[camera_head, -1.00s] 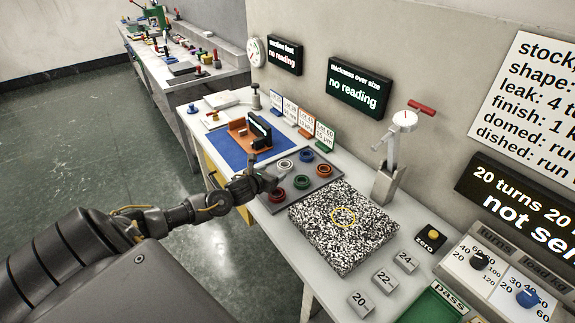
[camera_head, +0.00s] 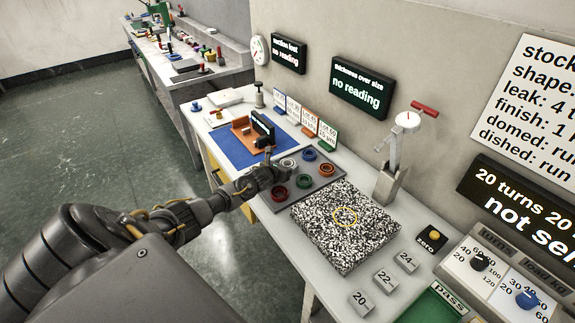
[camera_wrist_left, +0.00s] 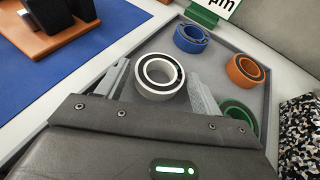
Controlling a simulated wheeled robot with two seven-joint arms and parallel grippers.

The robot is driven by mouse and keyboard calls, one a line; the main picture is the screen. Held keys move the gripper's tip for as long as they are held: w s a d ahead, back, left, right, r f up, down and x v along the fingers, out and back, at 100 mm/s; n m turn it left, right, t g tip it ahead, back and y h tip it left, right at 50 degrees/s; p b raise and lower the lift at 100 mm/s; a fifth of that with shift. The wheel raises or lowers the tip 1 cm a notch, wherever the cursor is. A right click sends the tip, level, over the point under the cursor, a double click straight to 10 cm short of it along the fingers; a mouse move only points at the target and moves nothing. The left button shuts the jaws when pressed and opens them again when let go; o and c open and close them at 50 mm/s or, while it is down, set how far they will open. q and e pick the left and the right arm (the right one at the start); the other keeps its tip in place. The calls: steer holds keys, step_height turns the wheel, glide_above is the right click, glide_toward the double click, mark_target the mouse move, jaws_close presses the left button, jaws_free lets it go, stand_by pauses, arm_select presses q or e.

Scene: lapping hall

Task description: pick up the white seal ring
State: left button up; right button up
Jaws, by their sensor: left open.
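The white seal ring (camera_wrist_left: 159,76) lies on the grey tray (camera_wrist_left: 231,60) in the left wrist view, with a dark groove around its top. In the head view the white ring (camera_head: 287,164) shows at the tray's far left, partly hidden by my gripper. My left gripper (camera_head: 272,164) is open over the tray. In the wrist view its two fingers (camera_wrist_left: 160,88) stand on either side of the white ring, with gaps that look clear. I cannot tell whether the fingertips are down at ring height. My right gripper is not in view.
On the same tray are a blue ring (camera_head: 310,154), an orange ring (camera_head: 327,170), a green ring (camera_head: 305,181) and a red ring (camera_head: 279,194). The speckled plate (camera_head: 345,225) lies to the right. A blue mat (camera_head: 235,150) with an orange stand (camera_head: 240,136) is to the left.

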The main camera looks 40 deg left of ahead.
arm_select(q)
steer(key=shift+w+f, duration=0.1)
steer(key=shift+w, duration=0.1)
steer(key=c, duration=0.8)
steer(key=shift+a+r, duration=0.1)
steer(key=shift+r, duration=0.55)
steer(key=s+a+r+b, duration=0.2)
steer(key=a+r+b, duration=0.1)
steer(key=a+r, duration=0.3)
steer(key=s+a+r+b, duration=0.2)
steer(key=s+a+r, duration=0.1)
steer(key=a+r, duration=0.2)
steer(key=shift+s+a+r+b, duration=0.35)
steer(key=shift+a+r+b, duration=0.05)
steer(key=shift+a, duration=0.45)
